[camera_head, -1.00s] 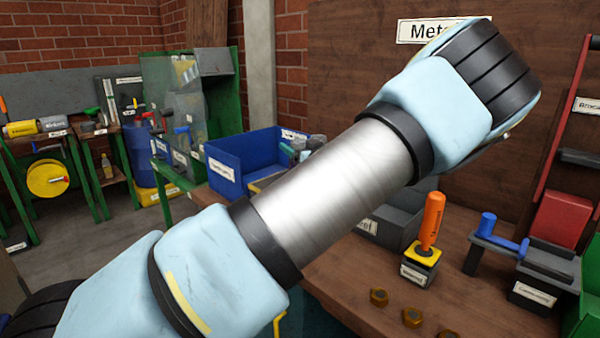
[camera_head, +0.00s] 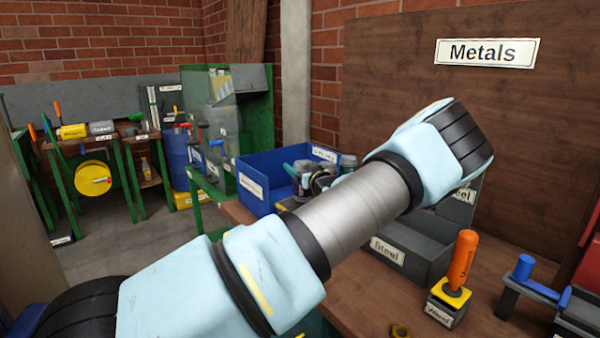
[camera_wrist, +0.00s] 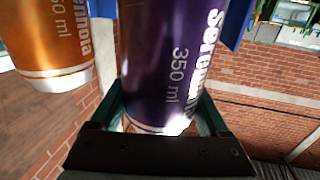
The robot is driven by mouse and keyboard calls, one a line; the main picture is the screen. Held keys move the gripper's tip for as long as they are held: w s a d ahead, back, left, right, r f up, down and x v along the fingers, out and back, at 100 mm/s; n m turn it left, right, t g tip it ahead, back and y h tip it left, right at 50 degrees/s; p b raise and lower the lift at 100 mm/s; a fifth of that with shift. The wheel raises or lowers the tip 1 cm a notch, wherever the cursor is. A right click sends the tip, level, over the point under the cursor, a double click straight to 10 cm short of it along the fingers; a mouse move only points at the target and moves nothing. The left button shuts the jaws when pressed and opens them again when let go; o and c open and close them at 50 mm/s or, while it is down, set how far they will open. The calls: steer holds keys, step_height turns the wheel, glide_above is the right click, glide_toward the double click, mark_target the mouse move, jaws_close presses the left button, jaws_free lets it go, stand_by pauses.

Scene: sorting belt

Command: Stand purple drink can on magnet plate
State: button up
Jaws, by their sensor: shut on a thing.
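The purple drink can (camera_wrist: 165,55) fills the middle of the wrist view, with white lettering and a silvery rim at its near end. My gripper (camera_wrist: 160,112) is shut on it, one green-edged finger at each side of that end. An orange can (camera_wrist: 55,40) shows at the left of the wrist view, apart from the purple one. I cannot make out a magnet plate in either view.
A blue bin (camera_head: 262,158) with mixed items stands on the bench behind my arm. A Metals sign (camera_head: 487,52) hangs above. Open floor lies at left.

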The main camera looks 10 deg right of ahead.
steer(key=shift+f, duration=1.2)
steer(key=shift+f, duration=0.2)
steer(key=o, duration=1.6)
steer(key=shift+c, duration=0.2)
steer(key=shift+r, duration=0.15)
steer(key=shift+s+r, duration=0.1)
steer(key=shift+r, duration=0.05)
steer(key=b+v, duration=0.3)
steer(key=v, duration=0.9)
